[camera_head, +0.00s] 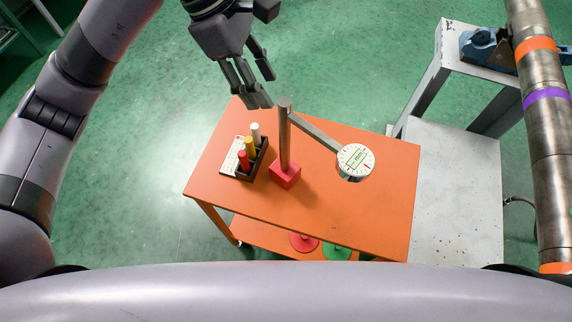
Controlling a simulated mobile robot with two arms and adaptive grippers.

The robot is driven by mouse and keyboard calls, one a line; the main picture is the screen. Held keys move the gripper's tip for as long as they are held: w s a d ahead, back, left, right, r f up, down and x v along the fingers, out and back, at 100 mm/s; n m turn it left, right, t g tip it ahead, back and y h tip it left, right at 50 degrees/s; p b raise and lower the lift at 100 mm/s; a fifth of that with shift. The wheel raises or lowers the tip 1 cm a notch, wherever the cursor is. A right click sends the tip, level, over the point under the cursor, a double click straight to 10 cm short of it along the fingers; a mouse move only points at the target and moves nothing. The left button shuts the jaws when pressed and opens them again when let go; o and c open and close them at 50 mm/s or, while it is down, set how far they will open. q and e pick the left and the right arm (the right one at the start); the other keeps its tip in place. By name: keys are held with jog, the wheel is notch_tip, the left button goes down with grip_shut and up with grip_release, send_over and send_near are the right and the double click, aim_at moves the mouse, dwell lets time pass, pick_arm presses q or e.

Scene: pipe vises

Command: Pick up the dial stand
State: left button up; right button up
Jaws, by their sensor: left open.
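The dial stand (285,140) stands upright on an orange table. It has a red block base, a grey post and a slanting arm that carries a round white dial (356,160) at its right end. My left gripper (260,98) is open and empty, with its fingers pointing down. In the picture its fingertips are just above and left of the top of the post. A gap shows between the fingers and the post, but I cannot tell the height difference. My right gripper is not in view.
The orange table (385,215) has free room at its right. A dark holder with red, yellow and white markers (248,150) sits left of the stand. A red disc and a green disc lie on the lower shelf. A grey bench and a banded pipe (545,130) are at right.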

aim_at(285, 121)
pick_arm(q)
jog(key=p+x, duration=0.1)
jog(key=x, duration=0.2)
jog(key=p+x, duration=0.1)
jog(key=x, duration=0.2)
jog(key=p+x, duration=0.1)
jog(key=x, duration=0.2)
jog(key=shift+s+d, duration=0.3)
jog(key=shift+s, duration=0.1)
jog(key=shift+d+f, duration=0.15)
jog(key=shift+f, duration=0.2)
grip_shut()
jog(key=shift+r, duration=0.15)
dwell(0.4)
